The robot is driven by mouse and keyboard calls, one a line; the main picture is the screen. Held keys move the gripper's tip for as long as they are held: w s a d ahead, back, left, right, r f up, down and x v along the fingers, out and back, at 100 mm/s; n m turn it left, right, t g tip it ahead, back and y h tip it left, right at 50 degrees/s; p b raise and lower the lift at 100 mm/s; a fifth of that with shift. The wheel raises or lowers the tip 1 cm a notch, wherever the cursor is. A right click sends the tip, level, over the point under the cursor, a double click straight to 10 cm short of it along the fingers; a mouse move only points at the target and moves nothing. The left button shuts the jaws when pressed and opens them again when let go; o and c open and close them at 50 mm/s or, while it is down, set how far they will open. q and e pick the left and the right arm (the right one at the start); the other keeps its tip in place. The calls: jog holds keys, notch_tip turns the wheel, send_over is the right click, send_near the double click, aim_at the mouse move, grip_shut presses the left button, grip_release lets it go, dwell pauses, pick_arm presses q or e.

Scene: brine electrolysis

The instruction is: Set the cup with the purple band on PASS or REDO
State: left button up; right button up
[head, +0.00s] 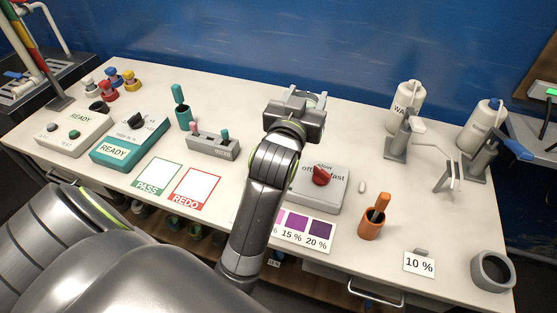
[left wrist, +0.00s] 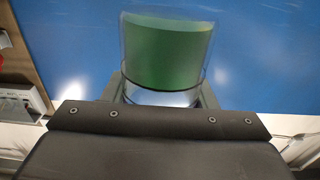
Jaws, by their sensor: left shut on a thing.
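My left gripper (head: 302,99) is at the back middle of the table, behind the stirrer. It is shut on a clear cup (head: 314,97), mostly hidden by the gripper in the head view. In the left wrist view the cup (left wrist: 167,55) stands between the fingers, with green filling much of it; no purple band shows. The PASS card (head: 159,175), white with a green border, lies flat at the front left. The REDO card (head: 197,186), with a red border, lies to its right. Both cards are bare. My right gripper is not in view.
A stirrer with a red knob (head: 321,176) and a purple colour chart (head: 305,228) lie near my arm. A grey rack (head: 213,146) stands behind the cards. An orange holder (head: 373,220) and wash bottles (head: 406,104) stand on the right.

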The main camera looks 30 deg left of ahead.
pick_arm(q)
jog(key=a+f+n+g+y, duration=0.1)
jog(key=a+n+g+y, duration=0.1)
jog(key=a+n+y, duration=0.2)
jog(key=a+y, duration=0.2)
jog(key=a, duration=0.2)
jog(key=shift+w+a+n+g, duration=0.25)
jog(key=shift+a+n+g, duration=0.05)
jog(key=shift+a+g, duration=0.1)
jog(key=shift+f, duration=0.1)
jog(key=shift+f+b, duration=0.45)
jog(key=shift+f, duration=8.3)
jog(key=shift+d, duration=0.1)
jog(key=shift+f, duration=0.2)
jog(key=o, duration=1.1)
